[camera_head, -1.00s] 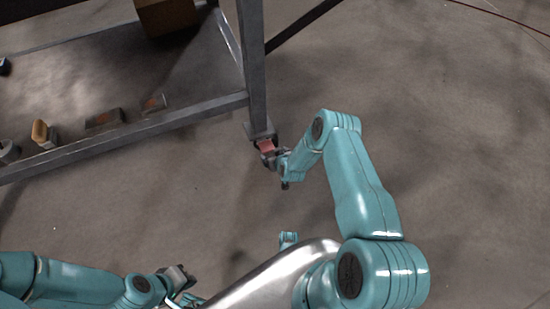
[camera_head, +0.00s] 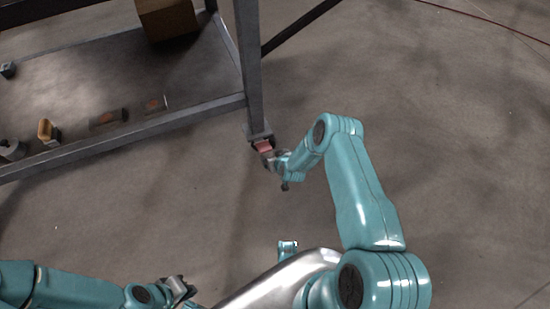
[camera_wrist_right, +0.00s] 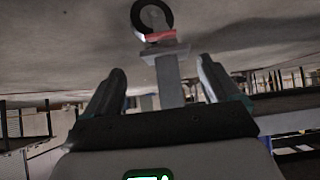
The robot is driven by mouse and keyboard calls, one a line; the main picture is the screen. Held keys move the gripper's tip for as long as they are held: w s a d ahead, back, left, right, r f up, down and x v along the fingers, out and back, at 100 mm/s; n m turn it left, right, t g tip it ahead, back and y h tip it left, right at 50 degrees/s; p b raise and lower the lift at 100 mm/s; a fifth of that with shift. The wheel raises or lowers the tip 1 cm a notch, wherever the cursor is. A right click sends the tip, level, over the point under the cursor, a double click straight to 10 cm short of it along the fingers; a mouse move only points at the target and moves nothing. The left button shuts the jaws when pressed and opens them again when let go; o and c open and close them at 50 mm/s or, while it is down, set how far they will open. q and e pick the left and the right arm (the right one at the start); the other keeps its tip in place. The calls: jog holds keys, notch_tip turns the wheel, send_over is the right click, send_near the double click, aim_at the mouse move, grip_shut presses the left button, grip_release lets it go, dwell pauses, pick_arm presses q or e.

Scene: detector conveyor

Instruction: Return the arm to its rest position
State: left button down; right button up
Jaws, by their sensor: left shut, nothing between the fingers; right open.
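My left arm comes in low from the left in the head view. Its gripper (camera_head: 180,287) is shut and empty near the bottom edge, over bare floor. My right arm reaches up and left from the bottom right. Its gripper (camera_head: 270,159) is beside the foot of a grey frame leg (camera_head: 250,75), at a red-and-black caster (camera_head: 263,145). In the right wrist view the two fingers of the right gripper (camera_wrist_right: 161,68) stand apart, with the leg and its caster wheel (camera_wrist_right: 152,14) showing beyond and between them. Contact with the leg cannot be told.
The grey metal frame's shelf (camera_head: 190,85) fills the upper left. It holds a cardboard box (camera_head: 167,18), a tan-topped block (camera_head: 46,130) and other small parts. Open concrete floor (camera_head: 465,150) lies to the right and below the frame.

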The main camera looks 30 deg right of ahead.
dwell(0.4)
jog(key=w+a+r+n+y, duration=0.2)
jog(key=w+a+r, duration=0.1)
jog(key=a+r, duration=0.45)
jog(key=s+a+r+g+y, duration=0.1)
jog(key=s+a+r+y, duration=0.15)
jog(key=s+a, duration=0.35)
jog(key=s+a+r+m+g+y, duration=0.15)
jog(key=s+a+g, duration=0.3)
jog(key=s, duration=0.85)
jog(key=s+a+r+g, duration=0.25)
jog(key=s+a, duration=0.25)
jog(key=s, duration=0.8)
notch_tip(320, 180, up, 26)
jog(key=p, duration=2.6)
jog(key=shift+w+d+f+g, duration=0.25)
jog(key=shift+w+g, duration=0.1)
jog(key=shift+g, duration=0.05)
